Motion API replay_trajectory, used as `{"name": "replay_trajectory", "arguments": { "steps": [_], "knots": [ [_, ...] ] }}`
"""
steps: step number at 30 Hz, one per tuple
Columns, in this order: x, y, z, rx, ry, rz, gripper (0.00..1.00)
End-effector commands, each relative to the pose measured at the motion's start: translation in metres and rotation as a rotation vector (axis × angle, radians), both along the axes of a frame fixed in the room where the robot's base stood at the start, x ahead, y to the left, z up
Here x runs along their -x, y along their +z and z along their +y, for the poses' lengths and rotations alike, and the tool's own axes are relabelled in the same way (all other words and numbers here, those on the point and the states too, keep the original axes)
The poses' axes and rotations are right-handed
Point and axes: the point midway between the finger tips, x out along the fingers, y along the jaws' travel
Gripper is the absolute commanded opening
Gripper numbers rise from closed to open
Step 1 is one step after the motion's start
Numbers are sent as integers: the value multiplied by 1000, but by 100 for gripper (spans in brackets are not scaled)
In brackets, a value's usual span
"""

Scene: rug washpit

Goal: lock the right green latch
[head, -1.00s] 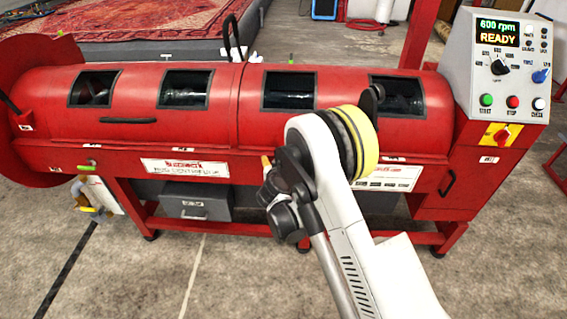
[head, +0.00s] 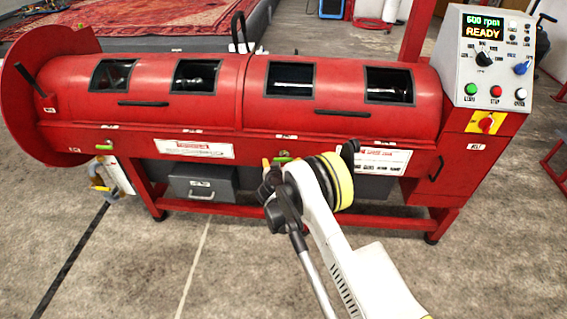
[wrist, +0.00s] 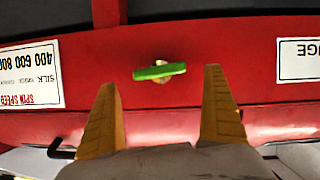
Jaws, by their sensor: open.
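The right green latch (head: 284,156) is on the front face of the red centrifuge (head: 240,130), below the lid seam. In the wrist view the latch (wrist: 160,71) is a green bar on a brass base, lying nearly level with a slight tilt. My gripper (wrist: 163,88) is open, its two yellow fingers apart and empty. The latch shows beyond the fingertips, between them across the picture, with no visible contact. In the head view one yellow fingertip (head: 266,163) shows just left of the latch; the other is hidden. The left green latch (head: 105,152) is farther left on the machine.
White labels (wrist: 30,76) flank the latch. The control panel (head: 490,60) at the right reads 600 rpm READY. A black handle (head: 436,169) is on the right front, and a grey drawer (head: 202,186) is below. The concrete floor in front is open.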

Motion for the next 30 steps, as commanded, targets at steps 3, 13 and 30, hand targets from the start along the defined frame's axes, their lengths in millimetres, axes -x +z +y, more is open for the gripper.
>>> {"name": "replay_trajectory", "arguments": {
  "steps": [3, 13, 30],
  "knots": [
    [-19, -10, -3, 0, -2, 0, 98],
    [-37, -14, -3, 0, 0, 0, 98],
    [-36, -15, -5, -37, -1, 0, 44]
  ]
}}
